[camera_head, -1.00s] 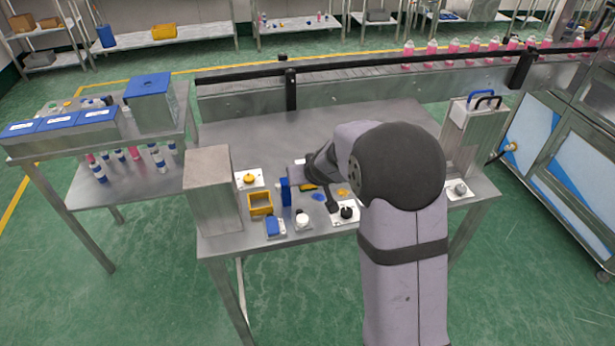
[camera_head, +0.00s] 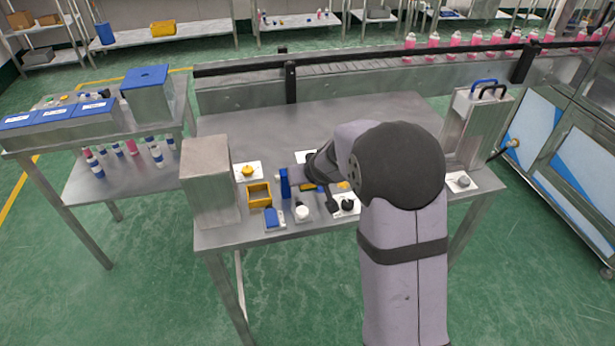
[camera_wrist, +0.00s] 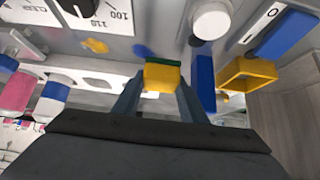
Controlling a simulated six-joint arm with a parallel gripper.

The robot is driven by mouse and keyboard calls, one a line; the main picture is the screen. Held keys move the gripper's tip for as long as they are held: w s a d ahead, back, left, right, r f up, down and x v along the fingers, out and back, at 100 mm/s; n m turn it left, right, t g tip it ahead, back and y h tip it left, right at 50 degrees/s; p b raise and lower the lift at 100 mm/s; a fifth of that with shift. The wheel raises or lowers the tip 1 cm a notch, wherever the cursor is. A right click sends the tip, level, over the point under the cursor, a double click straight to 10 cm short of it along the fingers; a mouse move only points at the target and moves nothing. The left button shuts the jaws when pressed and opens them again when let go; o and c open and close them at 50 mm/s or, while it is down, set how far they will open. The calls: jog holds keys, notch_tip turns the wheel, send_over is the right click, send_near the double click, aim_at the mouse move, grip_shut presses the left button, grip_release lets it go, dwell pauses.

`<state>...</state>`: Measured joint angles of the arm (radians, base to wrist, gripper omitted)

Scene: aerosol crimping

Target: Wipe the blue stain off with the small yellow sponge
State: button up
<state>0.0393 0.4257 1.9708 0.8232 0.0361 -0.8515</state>
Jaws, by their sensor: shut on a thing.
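The small yellow sponge (camera_wrist: 162,77) has a green layer and sits between the fingertips of my gripper (camera_wrist: 158,90), which is shut on it in the wrist view. In the head view a bit of the sponge (camera_head: 307,188) shows beside the gripper, which my arm mostly hides. The blue stain (camera_wrist: 142,50) lies on the grey table just past the sponge in the wrist view, partly hidden by it. I cannot tell whether the sponge touches the table. A yellow stain (camera_wrist: 95,45) lies to the left.
A blue upright block (camera_head: 285,183) stands close by the gripper. A yellow open box (camera_head: 259,194), a blue-and-white item (camera_head: 274,219), a white knob (camera_head: 302,213) and a black dial (camera_head: 347,204) surround it. A metal box (camera_head: 208,185) stands left. The table's back (camera_head: 320,115) is clear.

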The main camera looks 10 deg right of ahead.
jog(key=shift+f+b, duration=1.05)
dwell(0.4)
jog(key=shift+d+r+b, duration=0.1)
jog(key=shift+d+b, duration=0.8)
jog(key=shift+d, duration=0.6)
jog(key=shift+d, duration=0.1)
jog(key=shift+d+f+b, duration=0.25)
jog(key=shift+d+b, duration=0.75)
jog(key=shift+b, duration=0.1)
jog(key=shift+d+r, duration=0.1)
jog(key=shift+d, duration=0.3)
jog(key=shift+b, duration=0.35)
jog(key=shift+r, duration=0.1)
